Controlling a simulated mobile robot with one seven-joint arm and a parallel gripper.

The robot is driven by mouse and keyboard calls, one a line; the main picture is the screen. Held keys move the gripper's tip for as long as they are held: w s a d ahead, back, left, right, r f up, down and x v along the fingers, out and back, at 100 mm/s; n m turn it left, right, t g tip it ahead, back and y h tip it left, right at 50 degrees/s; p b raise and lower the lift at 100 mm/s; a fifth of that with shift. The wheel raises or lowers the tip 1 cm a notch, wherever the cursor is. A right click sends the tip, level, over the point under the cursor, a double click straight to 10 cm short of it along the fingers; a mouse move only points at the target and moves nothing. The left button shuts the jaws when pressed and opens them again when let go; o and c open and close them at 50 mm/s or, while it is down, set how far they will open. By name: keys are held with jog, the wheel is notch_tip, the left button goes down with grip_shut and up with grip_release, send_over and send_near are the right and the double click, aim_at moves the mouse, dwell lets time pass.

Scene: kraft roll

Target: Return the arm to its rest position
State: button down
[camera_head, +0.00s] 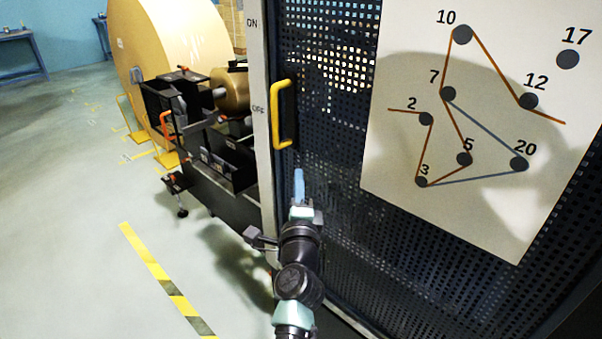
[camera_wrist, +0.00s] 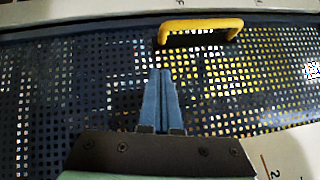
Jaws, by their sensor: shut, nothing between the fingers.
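My gripper (camera_head: 299,178) is at the end of my arm, which reaches forward from the bottom middle of the head view. Its blue fingers are together with nothing between them. In the wrist view the closed fingers (camera_wrist: 160,78) point toward the perforated panel. A yellow handle (camera_head: 283,114) is on the left edge of the dark perforated door (camera_head: 335,190). The handle also shows in the wrist view (camera_wrist: 200,24), above and to the right of the fingertips. The fingertips appear just below the handle and apart from it. I cannot tell whether they touch the panel.
A white diagram sheet (camera_head: 400,165) with numbered dots is on the door at right. A large kraft roll (camera_head: 175,45) and dark machinery (camera_head: 210,130) stand behind the door edge at left. Yellow-black floor tape (camera_head: 150,262) crosses the open floor at lower left.

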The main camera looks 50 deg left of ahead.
jog(key=shift+v, duration=2.45)
jog(key=shift+w+d+r, duration=0.1)
jog(key=shift+w, duration=0.1)
jog(key=w+d+r+n+t+h, duration=0.1)
jog(key=w+d+r+n+t, duration=0.2)
jog(key=d+r, duration=0.65)
jog(key=w+d+r+n+t+h, duration=0.15)
jog(key=d+r+n, duration=0.35)
jog(key=r, duration=0.8)
jog(key=s+d+r+n+t+h, duration=0.1)
jog(key=s+d+r+t+h, duration=0.45)
jog(key=d+r, duration=0.5)
jog(key=s+d+r+n+t+h, duration=0.1)
jog(key=s+d+r+t+h, duration=0.55)
jog(key=d, duration=0.65)
notch_tip(320, 180, up, 22)
jog(key=g+p, duration=0.2)
jog(key=p, duration=1.7)
jog(key=shift+s+d+f, duration=0.25)
jog(key=shift+s+d, duration=0.15)
jog(key=shift+s, duration=0.05)
